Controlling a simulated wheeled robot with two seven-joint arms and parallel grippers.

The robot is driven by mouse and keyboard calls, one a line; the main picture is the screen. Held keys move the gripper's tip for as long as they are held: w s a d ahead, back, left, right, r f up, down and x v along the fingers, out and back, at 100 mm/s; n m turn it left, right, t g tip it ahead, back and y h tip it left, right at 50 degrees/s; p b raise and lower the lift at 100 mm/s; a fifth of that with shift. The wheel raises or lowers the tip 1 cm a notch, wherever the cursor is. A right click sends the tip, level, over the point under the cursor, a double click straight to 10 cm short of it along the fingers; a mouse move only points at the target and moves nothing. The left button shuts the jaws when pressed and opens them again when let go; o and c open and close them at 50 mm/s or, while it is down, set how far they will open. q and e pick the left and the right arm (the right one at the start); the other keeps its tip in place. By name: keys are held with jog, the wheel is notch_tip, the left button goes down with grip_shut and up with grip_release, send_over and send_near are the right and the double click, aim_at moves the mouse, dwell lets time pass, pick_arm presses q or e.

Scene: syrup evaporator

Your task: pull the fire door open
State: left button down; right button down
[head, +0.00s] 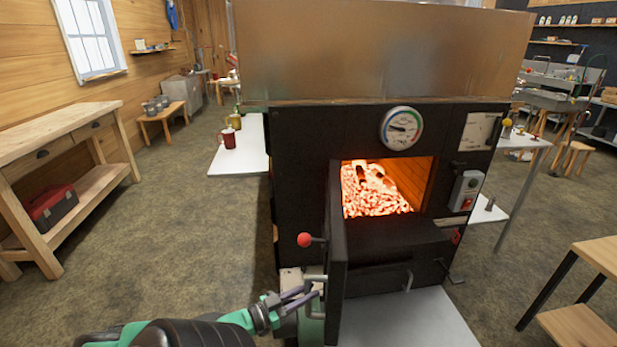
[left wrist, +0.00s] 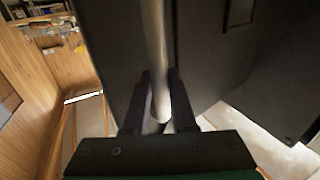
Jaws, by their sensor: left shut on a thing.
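The black fire door (head: 337,260) of the evaporator stands swung out toward me, seen nearly edge-on in the head view. Its firebox opening (head: 385,188) shows glowing orange coals. My left gripper (head: 303,297) is shut on the handle. In the left wrist view the handle bar (left wrist: 155,50) runs between my two fingers (left wrist: 159,108), with the dark door panel (left wrist: 205,60) behind it. My right gripper is not in view.
The evaporator's black front has a round gauge (head: 401,128) and a control box (head: 466,190). A pale plate (head: 400,318) lies on the floor before it. A wooden workbench (head: 60,140) stands at left and a small table (head: 600,255) at right. The floor at left is clear.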

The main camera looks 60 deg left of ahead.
pick_arm(q)
jog(key=c, duration=1)
grip_release()
jog(key=shift+a, duration=0.15)
jog(key=shift+o, duration=1.3)
jog(key=shift+w+f, duration=0.1)
jog(key=shift+w+a, duration=0.1)
jog(key=s, duration=1.4)
jog(key=shift+s+a, duration=0.3)
jog(key=shift+a, duration=0.05)
jog(key=shift+f, duration=0.1)
